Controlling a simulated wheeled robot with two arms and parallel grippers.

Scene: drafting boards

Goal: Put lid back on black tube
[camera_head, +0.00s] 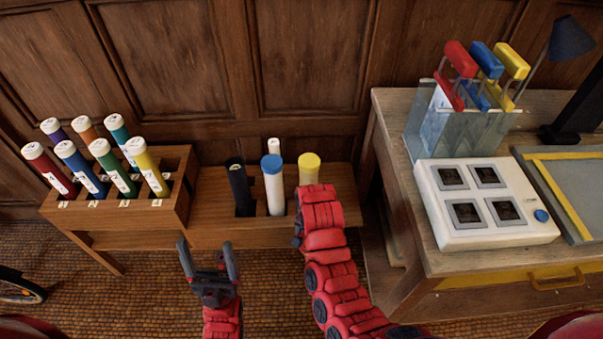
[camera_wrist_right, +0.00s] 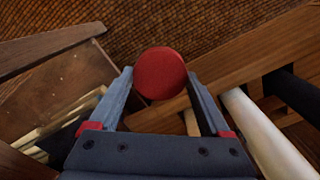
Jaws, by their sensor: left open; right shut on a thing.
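The black tube (camera_head: 239,188) stands in the low wooden rack, left of a white tube with a blue cap (camera_head: 272,164). Its top shows dark, with no lid on it. In the right wrist view the black tube (camera_wrist_right: 296,92) is at the right edge. My right gripper (camera_wrist_right: 160,76) is shut on a round red lid (camera_wrist_right: 161,73), held between its fingertips, apart from the black tube. In the head view my red right arm hides the lid and most of this gripper. My left gripper (camera_head: 205,244) is open and empty, in front of the rack.
A yellow-capped tube (camera_head: 309,166) stands right of the blue-capped one. A wooden rack (camera_head: 170,208) with several capped coloured tubes is at left. The right table holds a white panel (camera_head: 480,232) and a clear bin (camera_head: 440,130).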

